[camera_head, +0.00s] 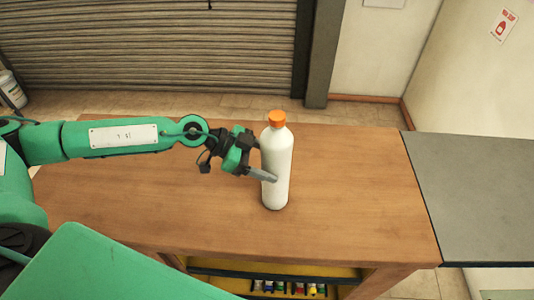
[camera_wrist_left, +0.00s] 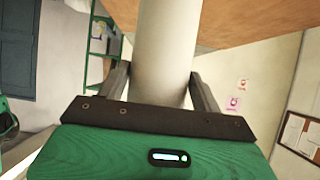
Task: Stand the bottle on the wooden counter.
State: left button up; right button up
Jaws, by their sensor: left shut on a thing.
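The white bottle (camera_head: 276,160) with an orange cap stands upright at the middle of the wooden counter (camera_head: 350,185) in the head view. Its base appears to be on or just above the wood; I cannot tell which. My left gripper (camera_head: 262,160) comes in from the left and is shut on the bottle's body. In the left wrist view the bottle (camera_wrist_left: 165,50) rises between the two fingers of my left gripper (camera_wrist_left: 160,88), and its ends are out of the picture. My right gripper is not in view.
A grey countertop (camera_head: 475,190) adjoins the wooden counter on the right. A shelf with several small items (camera_head: 290,287) lies under the counter's front edge. A white container (camera_head: 11,88) stands at the far left. The wood right of the bottle is clear.

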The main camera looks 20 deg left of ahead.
pick_arm(q)
jog(key=o, duration=1.8)
jog(key=shift+c, duration=0.2)
jog(key=shift+s, duration=0.1)
jog(key=shift+a, duration=0.1)
jog(key=shift+a+r+b, duration=0.1)
jog(key=shift+a+b, duration=0.2)
jog(key=b+v, duration=0.4)
jog(key=v, duration=0.7)
jog(key=shift+r+b, duration=0.25)
jog(key=shift+b, duration=0.1)
jog(key=shift+s+f, duration=0.1)
